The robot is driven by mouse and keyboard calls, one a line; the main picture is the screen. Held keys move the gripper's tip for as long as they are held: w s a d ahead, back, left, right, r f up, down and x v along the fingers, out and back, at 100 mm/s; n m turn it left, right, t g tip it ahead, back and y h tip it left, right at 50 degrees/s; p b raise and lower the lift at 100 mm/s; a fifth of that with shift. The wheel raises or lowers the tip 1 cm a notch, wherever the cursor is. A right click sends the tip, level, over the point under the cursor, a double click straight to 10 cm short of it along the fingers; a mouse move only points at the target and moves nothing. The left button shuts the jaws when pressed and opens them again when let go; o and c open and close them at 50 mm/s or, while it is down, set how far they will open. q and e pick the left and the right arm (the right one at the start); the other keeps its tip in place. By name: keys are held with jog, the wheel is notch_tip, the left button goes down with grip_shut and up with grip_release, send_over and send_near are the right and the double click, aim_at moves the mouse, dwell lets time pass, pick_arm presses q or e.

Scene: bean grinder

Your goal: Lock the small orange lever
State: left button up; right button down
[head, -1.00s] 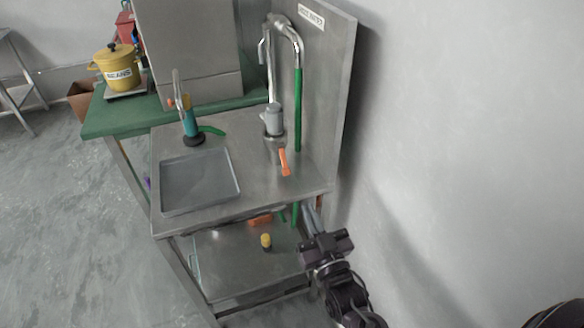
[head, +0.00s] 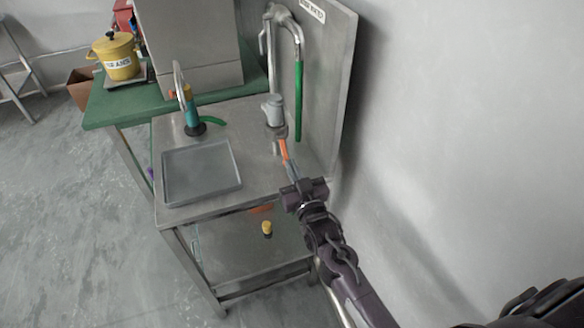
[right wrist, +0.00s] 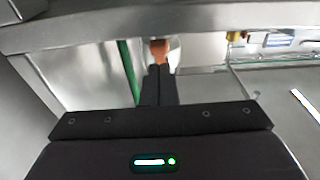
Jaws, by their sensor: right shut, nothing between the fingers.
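The small orange lever (head: 284,151) sticks out toward the front from the grey grinder (head: 272,108) on the steel table. My right gripper (head: 290,172) is shut and empty, with its fingertips close to the lever's front end. In the right wrist view the closed fingers (right wrist: 160,72) point at the orange lever (right wrist: 160,47), just below it in the picture. I cannot tell whether they touch it. My left gripper is not in view.
A grey tray (head: 200,197) lies on the table left of the grinder. A teal-bodied tool (head: 191,110) stands behind it. A tap with a green pipe (head: 298,100) rises at the back panel. A yellow pot (head: 117,56) sits on the green table.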

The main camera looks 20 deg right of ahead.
jog(key=shift+w+f, duration=0.25)
jog(key=shift+w, duration=0.05)
jog(key=f+b, duration=0.1)
jog(key=b, duration=0.1)
jog(key=t+b, duration=0.1)
jog(key=b, duration=0.1)
jog(key=shift+w+f+t, duration=0.3)
jog(key=shift+w+f, duration=0.05)
jog(key=shift+w+f+b, duration=0.15)
jog(key=shift+w+b, duration=0.15)
jog(key=shift+b, duration=0.05)
